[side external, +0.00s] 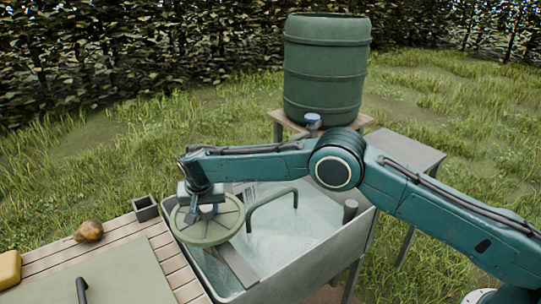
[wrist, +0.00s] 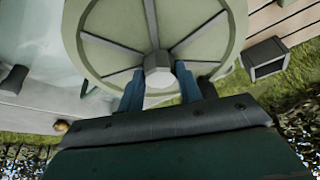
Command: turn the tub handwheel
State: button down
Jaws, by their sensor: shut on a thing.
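The tub handwheel (side external: 216,229) is a pale green spoked disc at the near left corner of the metal tub (side external: 308,256). In the wrist view the wheel (wrist: 110,22) fills the upper middle, with grey spokes meeting at a hub (wrist: 158,68). My gripper (side external: 207,207) is over the wheel's centre, pointing down. In the wrist view my gripper's two blue fingers (wrist: 160,82) stand on either side of the hub and are shut on it. The tub holds clear water. My gripper hides part of the hub in the side view.
A curved dark green pipe (side external: 272,200) rises over the tub. A slatted table (side external: 125,237) at left carries a brown pear (side external: 89,231), a small grey square box (side external: 145,208) and a yellow object (side external: 9,269). A green barrel (side external: 326,70) with a blue tap stands behind.

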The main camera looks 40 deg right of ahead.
jog(key=shift+m, duration=0.7)
jog(key=shift+m+h, duration=0.3)
jog(key=c, duration=0.9)
grip_release()
jog(key=shift+c, duration=0.2)
jog(key=v, duration=0.7)
jog(key=shift+r, duration=0.3)
jog(key=shift+a+r, duration=0.1)
